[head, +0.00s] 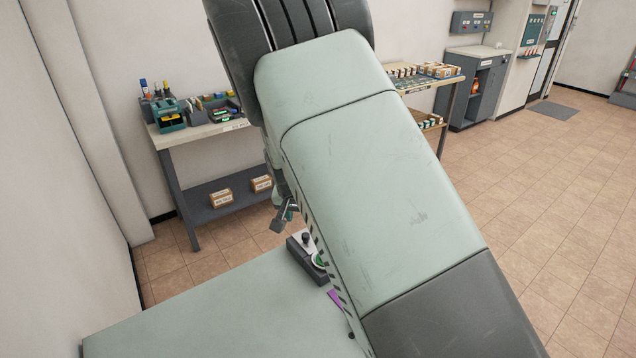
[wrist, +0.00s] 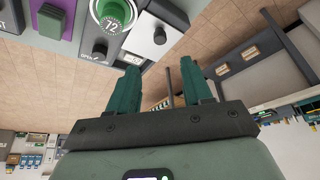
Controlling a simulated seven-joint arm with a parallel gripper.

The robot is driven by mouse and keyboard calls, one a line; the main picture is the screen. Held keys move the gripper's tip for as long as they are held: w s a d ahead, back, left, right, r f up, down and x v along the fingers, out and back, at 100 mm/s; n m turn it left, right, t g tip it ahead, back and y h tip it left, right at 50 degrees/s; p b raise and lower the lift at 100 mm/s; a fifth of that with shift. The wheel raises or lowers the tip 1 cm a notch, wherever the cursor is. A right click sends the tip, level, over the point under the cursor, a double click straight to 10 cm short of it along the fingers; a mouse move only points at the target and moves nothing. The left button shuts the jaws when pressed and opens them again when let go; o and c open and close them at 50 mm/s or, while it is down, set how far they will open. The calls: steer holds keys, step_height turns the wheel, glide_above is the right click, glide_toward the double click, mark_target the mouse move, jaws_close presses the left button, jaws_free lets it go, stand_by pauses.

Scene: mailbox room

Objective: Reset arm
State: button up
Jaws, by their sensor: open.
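My arm fills the middle of the head view as large pale green and dark grey links. My gripper (head: 285,216) shows partly at the arm's left edge, and the arm hides the rest of it. In the wrist view, my gripper (wrist: 160,76) has two dark green fingers standing well apart with nothing between them. It is open and empty. In the wrist view, a panel with a green dial marked 72 (wrist: 114,12) and dark knobs lies beyond the fingers. I cannot tell whether this panel is part of my body.
A workbench (head: 208,131) with tools and bins stands at the back left, with two cartons (head: 221,198) on its lower shelf. A table (head: 444,84) with small boxes stands behind my arm. A grey cabinet (head: 486,88) is further right. The tiled floor (head: 560,190) at the right is clear.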

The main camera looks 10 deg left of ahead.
steer(key=s+d+r+y, duration=0.1)
steer(key=s+d+r, duration=0.6)
steer(key=r, duration=0.5)
steer(key=s+d+r, duration=0.4)
steer(key=d+r, duration=0.5)
steer(key=r, duration=0.2)
steer(key=s+d+r, duration=0.2)
steer(key=s+d, duration=0.2)
steer(key=s, duration=0.6)
steer(key=s+d+r+t+h, duration=0.1)
steer(key=s+d+r, duration=0.2)
steer(key=s, duration=0.7)
steer(key=shift+s+d+r, duration=0.2)
steer(key=shift+s+d, duration=0.05)
steer(key=shift+d, duration=0.9)
